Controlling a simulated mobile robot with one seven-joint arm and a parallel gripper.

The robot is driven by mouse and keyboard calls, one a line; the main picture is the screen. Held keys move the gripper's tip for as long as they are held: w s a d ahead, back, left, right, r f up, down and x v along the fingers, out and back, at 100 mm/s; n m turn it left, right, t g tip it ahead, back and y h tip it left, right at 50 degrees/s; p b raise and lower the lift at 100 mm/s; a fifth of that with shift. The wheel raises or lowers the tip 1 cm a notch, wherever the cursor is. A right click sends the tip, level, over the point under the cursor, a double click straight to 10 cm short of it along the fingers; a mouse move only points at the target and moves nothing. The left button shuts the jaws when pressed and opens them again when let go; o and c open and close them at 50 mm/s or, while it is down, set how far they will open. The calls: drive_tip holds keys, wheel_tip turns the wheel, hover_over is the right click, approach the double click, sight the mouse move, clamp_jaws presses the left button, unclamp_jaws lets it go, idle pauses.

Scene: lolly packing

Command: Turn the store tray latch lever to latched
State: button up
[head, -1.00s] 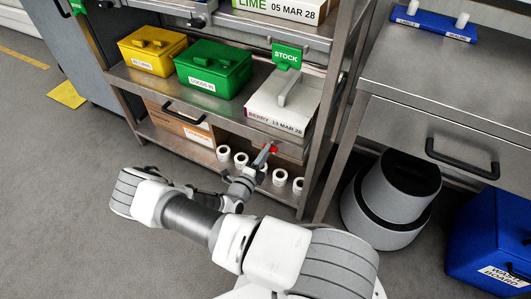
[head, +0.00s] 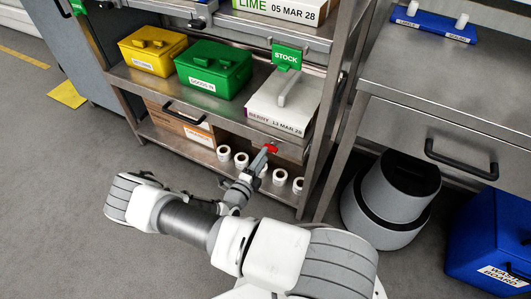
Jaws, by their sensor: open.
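The red latch lever (head: 271,149) shows as a small red piece at the front of the steel shelf unit, below the right end of the shelf edge. My gripper (head: 262,157) reaches up to it from below, its grey fingers beside the red piece and covering part of it. The gripper is open. I cannot tell whether it touches the lever, or which way the lever points. The store tray front (head: 225,128) has a black bar handle (head: 184,113) to the left of the lever.
A yellow box (head: 153,52), a green box (head: 213,70) and a white berry carton (head: 290,105) stand above the lever. Several white rolls (head: 223,153) sit on the low shelf close to my gripper. A table leg (head: 337,160) and a grey bin (head: 390,200) stand to the right.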

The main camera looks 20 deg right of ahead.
drive_tip(key=p+v, duration=0.2)
drive_tip(key=v, duration=1.3)
drive_tip(key=s+r+n+g+y+p, duration=0.1)
drive_tip(key=s+r+n+y+p, duration=0.3)
drive_tip(key=r, duration=1.7)
drive_tip(key=s+d+r+n+g+y+p, duration=0.1)
drive_tip(key=s+r+n+y+p, duration=0.4)
drive_tip(key=r+n, duration=0.9)
drive_tip(key=s+r+n+g+y+p, duration=0.3)
drive_tip(key=r+n+p, duration=0.6)
drive_tip(key=r, duration=1.8)
drive_tip(key=shift+s+d+r+n+y, duration=0.35)
drive_tip(key=shift+s+n+y, duration=0.35)
drive_tip(key=shift+y, duration=0.4)
